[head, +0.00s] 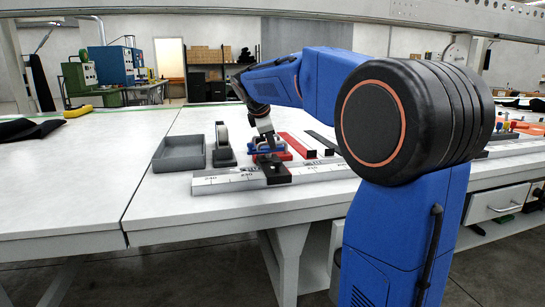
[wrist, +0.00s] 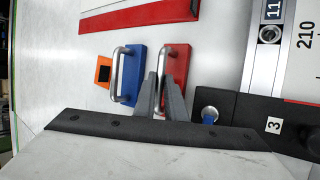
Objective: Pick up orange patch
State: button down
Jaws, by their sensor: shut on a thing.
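The orange patch (wrist: 103,73) lies on the white table at the left of the wrist view, with a small black square on it; I cannot make it out in the head view. Beside it is a blue block (wrist: 137,75) with a metal handle, then a red block (wrist: 182,65) with a similar metal handle. My gripper (wrist: 161,92) has its two grey fingers on either side of the red block's handle and is shut on it. The gripper is apart from the orange patch, with the blue block between them. In the head view my gripper (head: 268,143) is low over these blocks.
A white ruler rail (head: 225,183) with a black stop (head: 272,170) runs along the near side. A grey tray (head: 178,152) and a tape dispenser (head: 223,150) stand left. A red bar (wrist: 140,16) lies beyond the blocks. The left table is mostly clear.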

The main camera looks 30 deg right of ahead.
jog(key=shift+r, duration=0.1)
dwell(0.4)
notch_tip(320, 180, up, 10)
jog(key=shift+f, duration=4.9)
jog(key=c, duration=1.8)
grip_release()
jog(key=shift+f, duration=0.15)
jog(key=v, duration=1.2)
